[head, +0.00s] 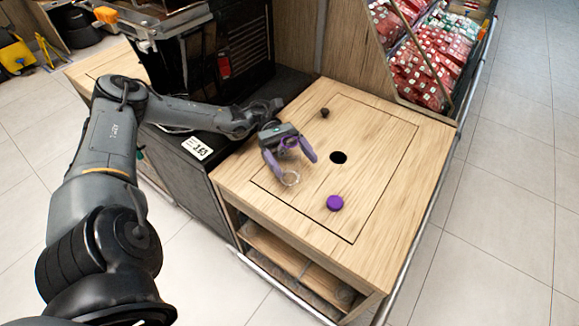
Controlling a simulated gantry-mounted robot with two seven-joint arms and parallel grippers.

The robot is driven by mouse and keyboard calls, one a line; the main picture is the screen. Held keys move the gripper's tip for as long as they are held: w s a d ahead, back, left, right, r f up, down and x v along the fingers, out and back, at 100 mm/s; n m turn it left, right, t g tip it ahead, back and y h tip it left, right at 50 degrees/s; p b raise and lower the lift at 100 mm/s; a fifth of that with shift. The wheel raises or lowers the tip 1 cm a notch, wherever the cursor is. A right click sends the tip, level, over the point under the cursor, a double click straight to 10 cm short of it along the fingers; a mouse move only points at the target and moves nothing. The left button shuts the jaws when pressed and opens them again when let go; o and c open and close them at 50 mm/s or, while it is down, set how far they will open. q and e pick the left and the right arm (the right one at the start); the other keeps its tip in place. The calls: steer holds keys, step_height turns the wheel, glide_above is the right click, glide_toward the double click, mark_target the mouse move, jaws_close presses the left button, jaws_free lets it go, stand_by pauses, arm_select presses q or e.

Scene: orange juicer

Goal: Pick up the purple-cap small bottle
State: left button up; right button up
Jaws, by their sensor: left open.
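A round purple cap (335,203) shows on the wooden counter top, right of and nearer than my left gripper. I see it from above, and any bottle body under it is hidden. My left gripper (296,169) has purple fingers that are spread open over the counter. It is to the upper left of the purple cap and apart from it. A clear round rim (290,179), perhaps of a glass, shows just below the fingers. I cannot tell whether the fingers touch it. My right gripper is not in view.
The wooden counter (260,200) has a dark round hole (338,157) and a small dark object (324,112) farther back. A black machine (240,50) stands behind my left arm. A display of red packets (425,60) is at the back right. Free floor lies to the right.

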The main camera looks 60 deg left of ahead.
arm_select(q)
steer(key=shift+d, duration=0.15)
steer(key=c, duration=1.1)
steer(key=shift+o, duration=0.2)
steer(key=shift+r, duration=0.1)
